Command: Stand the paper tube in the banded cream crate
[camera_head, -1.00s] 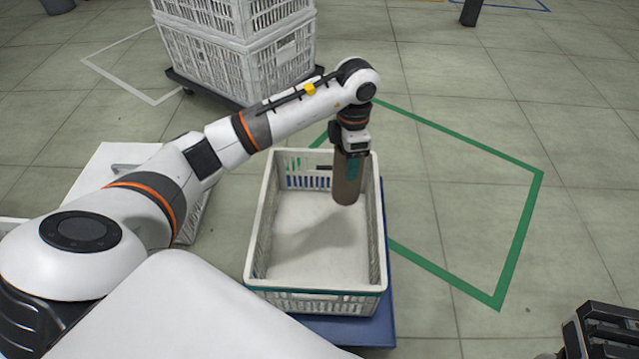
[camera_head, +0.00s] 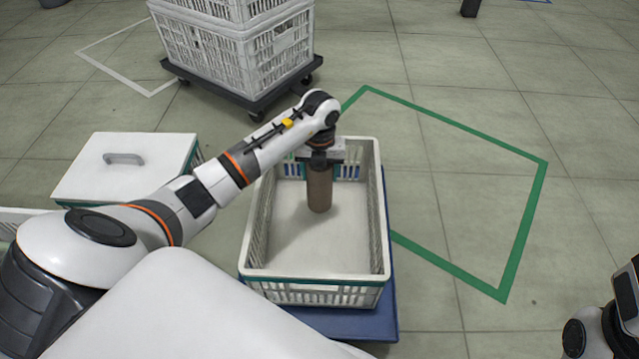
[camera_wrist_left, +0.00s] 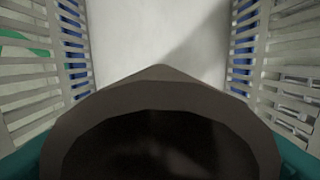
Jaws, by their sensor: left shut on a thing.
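The brown paper tube (camera_head: 319,190) hangs upright inside the cream crate with the green band (camera_head: 315,292), towards its far end. My left gripper (camera_head: 320,165) is shut on the upper part of the tube. In the left wrist view the tube's open, dark end (camera_wrist_left: 160,125) fills the lower middle, with the crate's slatted walls (camera_wrist_left: 28,75) on both sides. I cannot tell whether the tube's lower end touches the crate floor. My right arm shows at the lower right edge of the head view; its gripper's fingers are not visible.
The crate stands on a blue base (camera_head: 345,325). A white lidded box (camera_head: 115,185) is at its left. Stacked grey crates on a dark dolly (camera_head: 265,100) stand behind. A green floor outline (camera_head: 522,230) lies to the right on clear floor.

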